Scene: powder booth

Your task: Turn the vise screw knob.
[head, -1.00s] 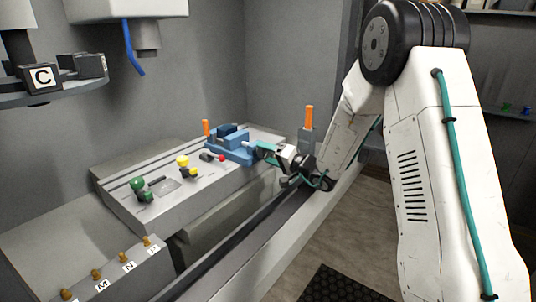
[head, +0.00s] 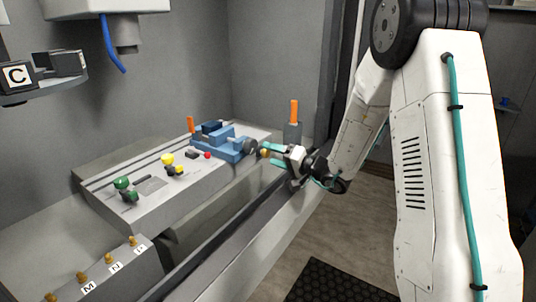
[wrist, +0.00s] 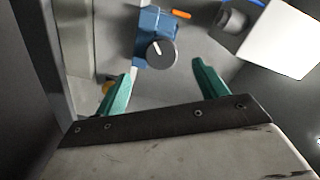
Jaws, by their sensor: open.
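The blue vise (head: 222,143) sits on the slotted machine table in the head view. Its dark round screw knob (head: 250,147) faces my gripper. In the wrist view the knob (wrist: 162,54) is a dark disc with a white mark pointing up and left, in front of the blue vise body (wrist: 150,24). My gripper (head: 267,151) is open and empty, just right of the knob in the head view. In the wrist view my two teal fingers (wrist: 162,70) are spread, with the knob beyond and between them, apart from both.
An orange-handled item (head: 294,112) stands behind the gripper. Green (head: 122,184), yellow (head: 168,160) and red (head: 207,155) knobs sit on the table left of the vise. A blue nozzle (head: 112,45) hangs above. Brass pegs (head: 108,258) stand at front left.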

